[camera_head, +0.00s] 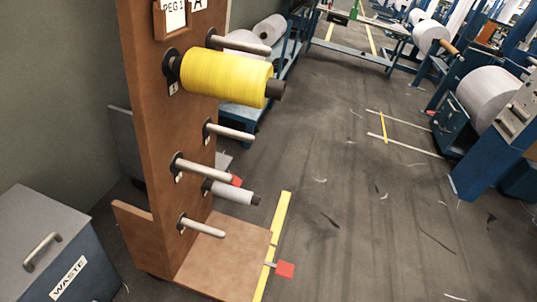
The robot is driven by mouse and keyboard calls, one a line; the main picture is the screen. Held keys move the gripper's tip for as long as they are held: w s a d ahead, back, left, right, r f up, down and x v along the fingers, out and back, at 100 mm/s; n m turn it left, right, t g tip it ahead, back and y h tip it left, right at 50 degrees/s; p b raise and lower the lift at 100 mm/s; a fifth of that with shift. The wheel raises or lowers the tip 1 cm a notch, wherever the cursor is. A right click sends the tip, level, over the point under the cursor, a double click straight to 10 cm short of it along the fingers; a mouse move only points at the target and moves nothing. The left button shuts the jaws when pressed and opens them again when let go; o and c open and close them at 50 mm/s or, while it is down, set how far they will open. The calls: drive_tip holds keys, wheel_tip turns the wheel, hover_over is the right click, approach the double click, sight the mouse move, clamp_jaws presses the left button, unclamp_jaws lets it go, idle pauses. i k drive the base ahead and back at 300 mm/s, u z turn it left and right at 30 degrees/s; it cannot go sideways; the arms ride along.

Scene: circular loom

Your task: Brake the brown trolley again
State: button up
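The brown trolley (157,120) stands upright at the left, with an upright board and a low base plate (235,250). A yellow bobbin (225,77) sits on an upper peg, and a small grey bobbin (232,192) sits lower. Other pegs on the near face, such as one low peg (203,227), are bare. A red pedal (285,270) sticks out at the right of the base. Another small red piece (237,181) shows farther back, partly hidden behind a peg. I cannot tell the pedals' up or down state. My gripper is not in view.
A blue-grey waste bin (45,245) stands left of the trolley. A yellow floor strip (273,240) runs along the trolley's right side. Behind is a blue rack with white rolls (270,28). Loom machinery (485,125) stands right. Open dark floor lies between, with scattered thread scraps.

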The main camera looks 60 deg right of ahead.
sight(285, 270)
drive_tip(key=z, duration=2.1)
drive_tip(key=k, duration=0.6)
drive_tip(key=i, duration=1.3)
drive_tip(key=u, duration=0.4)
